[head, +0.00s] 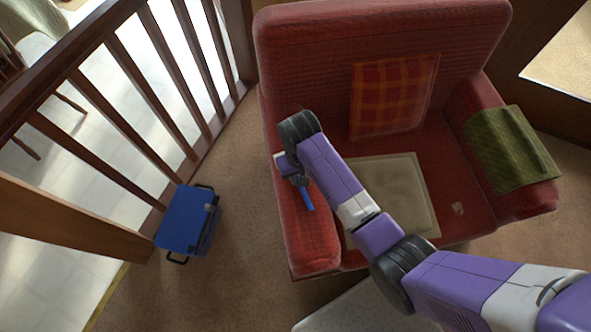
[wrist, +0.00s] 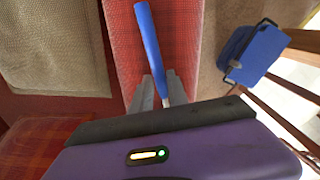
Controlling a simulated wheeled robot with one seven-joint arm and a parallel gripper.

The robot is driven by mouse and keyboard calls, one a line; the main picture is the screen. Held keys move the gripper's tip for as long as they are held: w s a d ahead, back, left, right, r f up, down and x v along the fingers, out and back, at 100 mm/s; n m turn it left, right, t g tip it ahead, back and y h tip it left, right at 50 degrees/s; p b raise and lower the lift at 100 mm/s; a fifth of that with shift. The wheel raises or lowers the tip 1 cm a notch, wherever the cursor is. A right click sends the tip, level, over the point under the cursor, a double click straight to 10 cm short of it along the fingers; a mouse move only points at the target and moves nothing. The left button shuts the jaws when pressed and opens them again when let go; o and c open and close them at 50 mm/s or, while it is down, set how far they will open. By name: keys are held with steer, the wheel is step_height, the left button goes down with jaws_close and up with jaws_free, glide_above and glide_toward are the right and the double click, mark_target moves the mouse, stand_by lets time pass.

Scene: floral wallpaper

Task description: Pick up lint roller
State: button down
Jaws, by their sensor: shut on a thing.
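The lint roller shows a blue handle (head: 306,197) in the head view, over the left armrest of the red armchair. In the wrist view its blue handle (wrist: 149,40) points away from the gripper, with a pale section near the fingers. My gripper (wrist: 163,92) is shut on the lint roller near that pale section, one grey finger on each side. In the head view my gripper (head: 297,178) is above the armrest, partly hidden by my arm. The far end of the roller is hidden. I cannot tell whether the roller touches the armrest.
The red armchair (head: 310,235) holds a plaid cushion (head: 393,97), a beige seat pad (head: 405,185) and a green cloth (head: 512,148) on its right armrest. A blue case (head: 186,218) stands on the carpet by the wooden railing (head: 125,80). Carpet between case and chair is clear.

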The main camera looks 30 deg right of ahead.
steer(key=shift+r, duration=0.15)
step_height(320, 180, up, 20)
steer(key=p, duration=0.7)
steer(key=c, duration=1.8)
jaws_free()
steer(key=shift+c, duration=0.2)
jaws_close()
steer(key=shift+d, duration=0.1)
